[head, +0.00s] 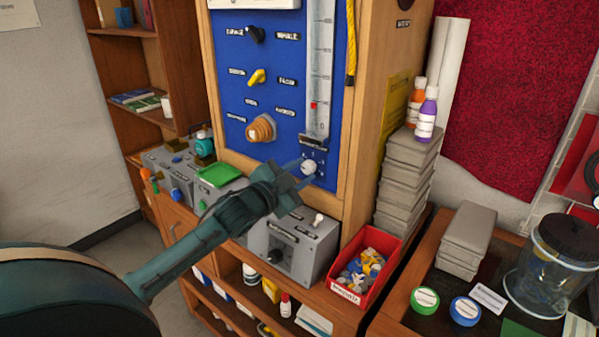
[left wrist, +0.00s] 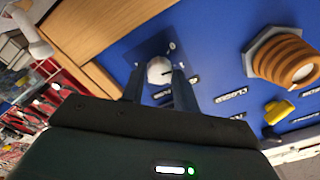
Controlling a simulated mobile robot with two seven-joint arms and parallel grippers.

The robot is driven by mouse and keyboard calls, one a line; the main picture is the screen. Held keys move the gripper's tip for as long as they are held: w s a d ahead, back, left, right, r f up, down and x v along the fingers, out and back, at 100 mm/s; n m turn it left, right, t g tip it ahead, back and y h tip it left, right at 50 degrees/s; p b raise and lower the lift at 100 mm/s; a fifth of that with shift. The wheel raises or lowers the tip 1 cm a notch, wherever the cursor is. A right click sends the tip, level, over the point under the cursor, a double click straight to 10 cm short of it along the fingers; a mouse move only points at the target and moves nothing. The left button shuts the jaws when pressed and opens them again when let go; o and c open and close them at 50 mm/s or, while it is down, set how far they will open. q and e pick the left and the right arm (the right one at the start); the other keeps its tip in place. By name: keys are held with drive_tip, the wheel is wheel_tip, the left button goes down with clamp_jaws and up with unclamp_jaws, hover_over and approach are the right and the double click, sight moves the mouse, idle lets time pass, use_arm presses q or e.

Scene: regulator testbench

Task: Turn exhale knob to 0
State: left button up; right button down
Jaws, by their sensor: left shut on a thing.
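A small white round knob (head: 308,168) with small marks around it sits at the lower right of the blue panel (head: 232,75), below a clear gauge tube. My left gripper (head: 297,176) reaches it from the lower left, its two fingers shut on the knob. In the left wrist view the white knob (left wrist: 159,71) shows between the fingertips of the left gripper (left wrist: 158,84). A dark pointer line shows on its face, but I cannot read which mark it points to. My right gripper is in neither view.
The panel also carries a black knob (head: 254,35), a yellow knob (head: 257,76) and a ribbed orange fitting (head: 262,128). Below stand a grey box with a switch (head: 292,247) and a red bin of small parts (head: 364,277). Grey stacked cases (head: 408,165) stand at right.

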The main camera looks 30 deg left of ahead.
use_arm(q)
drive_tip(key=n, duration=0.3)
drive_tip(key=shift+n, duration=2.3)
drive_tip(key=o, duration=1)
drive_tip(key=shift+c, duration=0.2)
drive_tip(key=shift+s+f, duration=0.15)
drive_tip(key=shift+s, duration=0.35)
drive_tip(key=s+b, duration=0.2)
drive_tip(key=s, duration=1)
drive_tip(key=shift+a, duration=0.45)
